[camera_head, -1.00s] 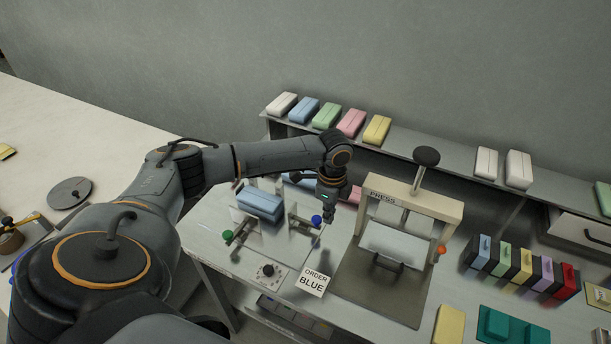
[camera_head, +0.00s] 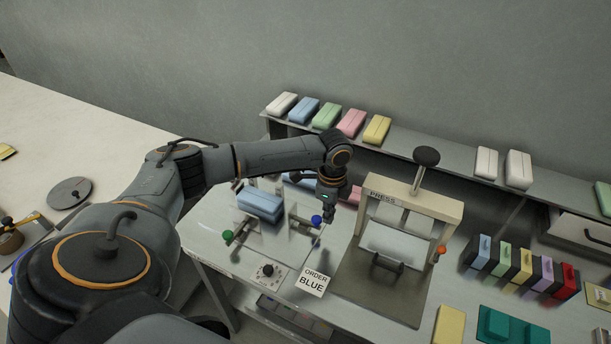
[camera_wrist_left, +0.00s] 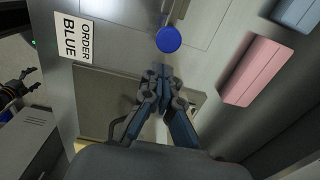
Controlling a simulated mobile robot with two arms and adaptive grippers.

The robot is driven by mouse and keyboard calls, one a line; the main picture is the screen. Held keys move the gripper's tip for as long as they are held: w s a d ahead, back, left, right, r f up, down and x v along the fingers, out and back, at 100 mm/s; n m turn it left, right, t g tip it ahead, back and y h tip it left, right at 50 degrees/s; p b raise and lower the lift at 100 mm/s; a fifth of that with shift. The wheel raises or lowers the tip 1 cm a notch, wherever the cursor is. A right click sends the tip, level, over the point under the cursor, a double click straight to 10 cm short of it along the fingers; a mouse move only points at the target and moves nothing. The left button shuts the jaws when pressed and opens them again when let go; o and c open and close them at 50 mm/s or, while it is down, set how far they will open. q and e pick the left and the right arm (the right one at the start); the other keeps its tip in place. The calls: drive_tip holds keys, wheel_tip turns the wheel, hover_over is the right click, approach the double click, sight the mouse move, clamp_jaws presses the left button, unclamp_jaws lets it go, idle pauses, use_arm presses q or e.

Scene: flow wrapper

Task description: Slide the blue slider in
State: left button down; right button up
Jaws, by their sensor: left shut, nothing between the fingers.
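The blue slider's round knob (camera_head: 316,220) stands at the right side of the wrapping station, with a blue pack (camera_head: 260,203) in the station to its left. My left gripper (camera_head: 326,212) is just behind and right of the knob in the head view. In the left wrist view, the fingers (camera_wrist_left: 159,74) are shut and empty, pointing toward the blue knob (camera_wrist_left: 168,39) with a small visible gap. I cannot tell for sure whether they touch it. A dark jointed shape (camera_wrist_left: 15,92) at the wrist view's left edge may be my right gripper.
A green knob (camera_head: 228,236) is on the station's left side. The order card (camera_head: 313,283) reads BLUE. The press (camera_head: 412,205) stands close on the right. A pink pack (camera_wrist_left: 252,71) lies beside the gripper. A shelf (camera_head: 398,151) with coloured packs runs behind.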

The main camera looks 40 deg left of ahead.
sight(309, 222)
use_arm(q)
drive_tip(key=shift+f, duration=0.1)
drive_tip(key=shift+f+b, duration=0.3)
drive_tip(key=shift+f, duration=1.35)
drive_tip(key=shift+s+a, duration=0.1)
drive_tip(key=shift+a, duration=0.15)
drive_tip(key=shift+s+a+p, duration=0.2)
drive_tip(key=shift+a, duration=0.65)
drive_tip(key=shift+s+a+p, duration=0.15)
drive_tip(key=shift+a+p, duration=0.05)
drive_tip(key=shift+a, duration=0.65)
drive_tip(key=shift+s+a+p, duration=0.2)
drive_tip(key=shift+a, duration=0.65)
drive_tip(key=shift+a+r+p, duration=0.1)
drive_tip(key=shift+a+p, duration=0.25)
drive_tip(key=shift+d, duration=0.15)
drive_tip(key=shift+d+p, duration=0.25)
drive_tip(key=shift+p, duration=0.2)
